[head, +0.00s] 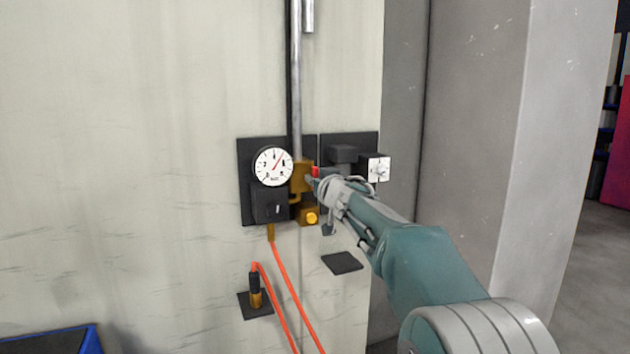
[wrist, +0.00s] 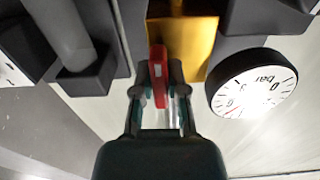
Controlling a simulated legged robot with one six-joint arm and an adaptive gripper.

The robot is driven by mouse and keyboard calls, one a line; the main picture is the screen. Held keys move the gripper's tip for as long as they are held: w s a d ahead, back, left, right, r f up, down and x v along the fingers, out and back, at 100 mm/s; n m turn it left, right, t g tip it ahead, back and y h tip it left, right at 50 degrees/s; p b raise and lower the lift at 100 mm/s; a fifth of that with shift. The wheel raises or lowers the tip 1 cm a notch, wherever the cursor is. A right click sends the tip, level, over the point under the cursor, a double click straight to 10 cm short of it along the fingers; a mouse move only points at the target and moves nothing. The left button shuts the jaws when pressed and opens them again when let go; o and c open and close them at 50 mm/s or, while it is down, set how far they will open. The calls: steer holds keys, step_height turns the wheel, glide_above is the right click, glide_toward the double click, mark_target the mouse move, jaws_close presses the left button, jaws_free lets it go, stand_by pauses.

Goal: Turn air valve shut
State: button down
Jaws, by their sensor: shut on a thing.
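The air valve is a brass body (head: 301,178) on a dark plate on the wall, at the foot of a grey vertical pipe. Its red lever (wrist: 158,75) shows in the wrist view in front of the brass body (wrist: 185,45). My gripper (wrist: 160,80) is shut on the red lever, with one finger on each side of it. In the head view my gripper (head: 318,178) reaches the valve from the lower right and hides most of the lever. A bit of red (head: 315,172) shows at the fingertips.
A round pressure gauge (head: 273,166) sits just left of the valve; it is close to my gripper in the wrist view (wrist: 252,82). Orange hoses (head: 285,290) hang below. A blue-edged bin (head: 50,342) stands at the lower left.

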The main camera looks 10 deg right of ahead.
steer(key=shift+f, duration=0.35)
steer(key=c, duration=0.7)
jaws_free()
steer(key=shift+w, duration=0.1)
steer(key=shift+o, duration=0.2)
steer(key=shift+r, duration=0.15)
steer(key=shift+r, duration=0.1)
steer(key=s+d, duration=0.2)
steer(key=s, duration=0.9)
steer(key=shift+s, duration=0.4)
steer(key=shift+d, duration=0.1)
